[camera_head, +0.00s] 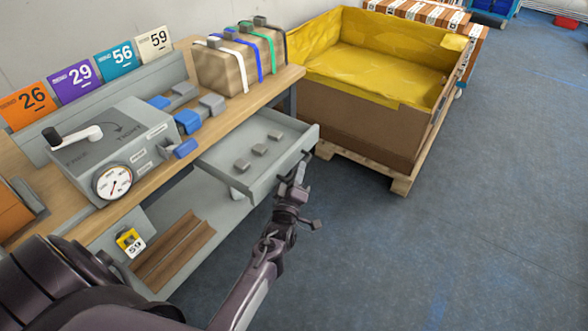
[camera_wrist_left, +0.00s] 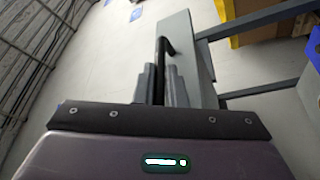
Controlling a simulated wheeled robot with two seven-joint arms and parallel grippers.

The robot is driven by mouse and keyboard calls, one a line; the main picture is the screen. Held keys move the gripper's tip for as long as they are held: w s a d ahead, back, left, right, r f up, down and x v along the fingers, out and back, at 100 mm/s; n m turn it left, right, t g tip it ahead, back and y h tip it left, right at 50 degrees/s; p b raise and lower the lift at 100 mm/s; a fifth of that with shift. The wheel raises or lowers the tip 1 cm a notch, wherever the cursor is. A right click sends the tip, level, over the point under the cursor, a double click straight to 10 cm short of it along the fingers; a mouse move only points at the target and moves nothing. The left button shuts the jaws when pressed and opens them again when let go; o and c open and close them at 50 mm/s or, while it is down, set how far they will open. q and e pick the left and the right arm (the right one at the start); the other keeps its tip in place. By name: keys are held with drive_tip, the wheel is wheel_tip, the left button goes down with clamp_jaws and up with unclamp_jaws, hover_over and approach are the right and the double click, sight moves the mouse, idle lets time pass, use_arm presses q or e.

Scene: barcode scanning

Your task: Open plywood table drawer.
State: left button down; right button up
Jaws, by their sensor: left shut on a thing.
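The plywood table (camera_head: 232,113) has a wood top. Its grey drawer (camera_head: 290,134) is pulled out over the floor, with three small grey blocks (camera_head: 260,150) lying in it. My left gripper (camera_head: 299,168) is at the drawer's front face, shut on the handle. In the left wrist view, the gripper's fingers (camera_wrist_left: 166,88) are closed around the dark bar handle (camera_wrist_left: 161,46), beside the grey drawer front (camera_wrist_left: 190,50). The head view hides most of the handle behind the gripper. My right gripper is in neither view.
A large box with a yellow liner (camera_head: 365,130) stands on a pallet right of the drawer. A grey device with a gauge (camera_head: 115,150) and a strapped carton (camera_head: 225,75) stand on the table. The blue floor (camera_head: 430,240) in front is clear.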

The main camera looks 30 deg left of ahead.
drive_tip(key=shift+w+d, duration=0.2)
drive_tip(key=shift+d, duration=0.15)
use_arm(q)
drive_tip(key=c, duration=1.5)
unclamp_jaws()
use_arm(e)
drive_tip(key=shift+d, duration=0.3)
use_arm(q)
drive_tip(key=shift+s, duration=0.1)
drive_tip(key=v, duration=0.7)
drive_tip(key=shift+s, duration=0.35)
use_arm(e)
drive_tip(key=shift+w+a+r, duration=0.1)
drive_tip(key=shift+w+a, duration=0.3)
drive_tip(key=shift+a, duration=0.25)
use_arm(q)
drive_tip(key=shift+d+f, duration=0.1)
drive_tip(key=shift+d, duration=0.05)
